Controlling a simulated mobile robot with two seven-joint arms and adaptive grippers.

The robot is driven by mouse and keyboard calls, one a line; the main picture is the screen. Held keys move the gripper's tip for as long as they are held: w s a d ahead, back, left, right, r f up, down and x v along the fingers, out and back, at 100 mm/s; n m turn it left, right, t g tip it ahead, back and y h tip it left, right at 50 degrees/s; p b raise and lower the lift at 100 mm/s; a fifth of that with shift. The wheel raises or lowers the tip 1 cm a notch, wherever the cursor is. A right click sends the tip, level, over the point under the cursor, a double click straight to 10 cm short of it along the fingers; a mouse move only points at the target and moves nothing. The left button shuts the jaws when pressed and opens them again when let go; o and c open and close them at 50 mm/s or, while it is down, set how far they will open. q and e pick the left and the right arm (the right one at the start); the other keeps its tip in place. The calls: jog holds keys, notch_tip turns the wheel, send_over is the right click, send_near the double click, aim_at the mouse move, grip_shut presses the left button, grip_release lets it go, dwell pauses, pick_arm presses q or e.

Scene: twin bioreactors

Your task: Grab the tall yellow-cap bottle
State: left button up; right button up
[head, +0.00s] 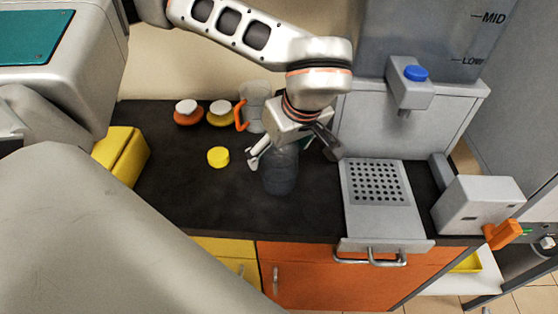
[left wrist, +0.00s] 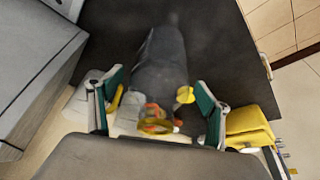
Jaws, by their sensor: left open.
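A tall, dark, see-through bottle (head: 281,172) stands on the black counter. My left gripper (head: 290,152) is over it, open, with its fingers on either side of the bottle's upper part. Its top is hidden by my gripper in the head view. In the left wrist view, the bottle (left wrist: 160,65) lies between the two green-padded fingers (left wrist: 158,112), with space on both sides. I cannot tell whether it has a cap. A round yellow cap (head: 218,157) shows on the counter, left of the bottle. My right gripper is not in view.
Flasks with an orange base (head: 187,117) and yellow base (head: 219,119) and a clear jug (head: 256,100) stand behind, to the left. A perforated grey tray (head: 358,212) and dispenser (head: 408,85) are on the right. A yellow box (head: 120,156) is at left. The front counter is clear.

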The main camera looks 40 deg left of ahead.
pick_arm(q)
jog(key=c, duration=1.4)
jog(key=shift+c, duration=0.2)
jog(key=shift+r, duration=0.15)
